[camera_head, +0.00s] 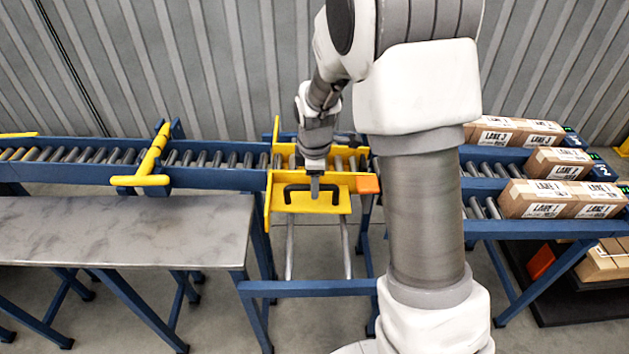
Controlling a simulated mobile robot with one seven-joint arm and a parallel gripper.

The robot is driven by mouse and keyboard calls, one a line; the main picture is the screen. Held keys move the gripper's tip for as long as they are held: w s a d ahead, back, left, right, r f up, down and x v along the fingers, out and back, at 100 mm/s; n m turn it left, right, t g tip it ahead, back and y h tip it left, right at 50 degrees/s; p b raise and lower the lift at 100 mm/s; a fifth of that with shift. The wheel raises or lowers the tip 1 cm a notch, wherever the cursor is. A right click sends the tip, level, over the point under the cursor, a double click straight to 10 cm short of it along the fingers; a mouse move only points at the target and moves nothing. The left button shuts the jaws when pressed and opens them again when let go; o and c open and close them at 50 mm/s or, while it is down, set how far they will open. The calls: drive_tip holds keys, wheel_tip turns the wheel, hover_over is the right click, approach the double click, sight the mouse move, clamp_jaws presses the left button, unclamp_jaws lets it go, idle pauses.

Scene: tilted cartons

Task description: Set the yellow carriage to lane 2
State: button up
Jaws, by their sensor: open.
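The yellow carriage (335,203) stands in the middle, at the right end of the left roller conveyor, with rollers on its top. A black handle (292,188) is on its front face. My gripper (315,188) points down at the middle of the handle, its jaws open; whether they straddle the bar is too small to tell. The lanes lie to the right: lane 2 (513,168) is the middle one, with a "2" on its blue end plate (602,170). My arm hides the lanes' near ends, so which lane the carriage faces cannot be seen.
An orange block (368,184) is at the carriage's right side. Two rails (346,250) run forward from under the carriage and look clear. A grey table (120,235) stands front left. Cartons (545,197) sit on the lanes. A yellow gate (153,160) crosses the left conveyor.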

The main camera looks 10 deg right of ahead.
drive_tip(key=s+r+p, duration=0.3)
drive_tip(key=r, duration=1.4)
drive_tip(key=shift+s+a+p, duration=0.15)
drive_tip(key=shift+a+p, duration=0.2)
drive_tip(key=shift+p, duration=0.05)
drive_tip(key=s+d+r+m+t+p, duration=0.1)
drive_tip(key=s+r+m+p, duration=0.3)
drive_tip(key=s+r+m, duration=0.4)
drive_tip(key=s+r+m+t+p, duration=0.2)
drive_tip(key=s+r+m+p, duration=0.3)
drive_tip(key=s, duration=0.9)
wheel_tip(320, 180, up, 4)
drive_tip(key=m, duration=0.2)
drive_tip(key=shift+d+f+m, duration=0.2)
drive_tip(key=shift+d+m, duration=0.2)
drive_tip(key=shift+s, duration=0.1)
